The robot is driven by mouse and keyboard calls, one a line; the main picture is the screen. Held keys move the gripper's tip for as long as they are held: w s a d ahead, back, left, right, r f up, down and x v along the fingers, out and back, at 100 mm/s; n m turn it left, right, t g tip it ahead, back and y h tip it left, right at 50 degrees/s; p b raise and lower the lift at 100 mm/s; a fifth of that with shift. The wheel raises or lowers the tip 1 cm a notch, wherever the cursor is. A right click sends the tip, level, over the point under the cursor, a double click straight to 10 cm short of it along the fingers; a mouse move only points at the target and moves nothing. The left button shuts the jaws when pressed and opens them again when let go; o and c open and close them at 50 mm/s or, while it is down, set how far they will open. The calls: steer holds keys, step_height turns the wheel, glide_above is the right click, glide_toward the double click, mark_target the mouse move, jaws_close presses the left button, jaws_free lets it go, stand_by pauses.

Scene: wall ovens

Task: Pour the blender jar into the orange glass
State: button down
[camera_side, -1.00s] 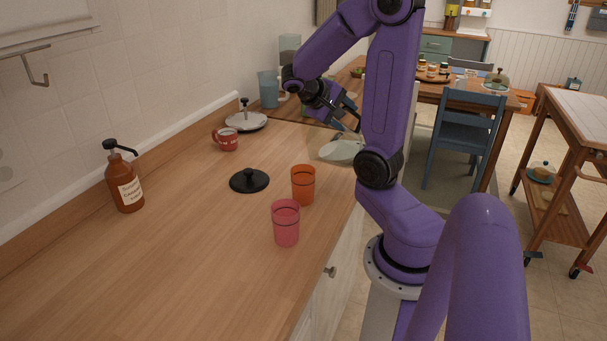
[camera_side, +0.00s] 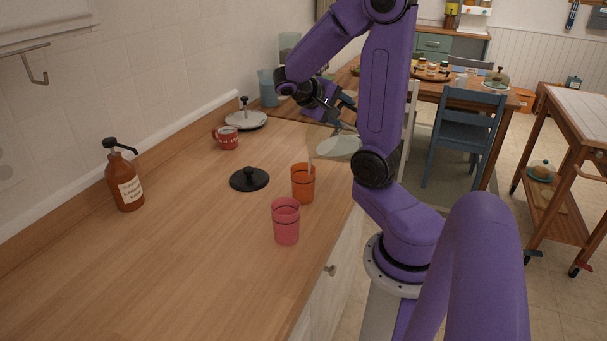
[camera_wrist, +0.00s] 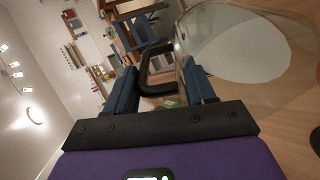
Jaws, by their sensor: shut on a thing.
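My gripper (camera_side: 343,108) is shut on the black handle (camera_wrist: 158,72) of the blender jar, with its blue fingers either side of it in the wrist view. The clear jar (camera_side: 340,147) is tipped over, with pale liquid inside; it fills the upper right of the wrist view (camera_wrist: 243,45). The orange glass (camera_side: 303,187) stands upright on the counter, left of and below the jar. A thin pale stream shows at the glass's mouth, below the jar's lip. How full the glass is cannot be seen.
A pink glass (camera_side: 286,224) stands just in front of the orange glass. A black lid (camera_side: 249,180) lies to the left. A red mug (camera_side: 226,138), a brown pump bottle (camera_side: 124,178) and a blue cup (camera_side: 268,88) stand along the wall. The front left counter is clear.

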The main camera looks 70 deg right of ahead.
steer(key=shift+w+a+r+h+p, duration=0.2)
steer(key=shift+a+r+h+p, duration=0.25)
steer(key=shift+p, duration=0.2)
stand_by(2.1)
steer(key=shift+d, duration=0.15)
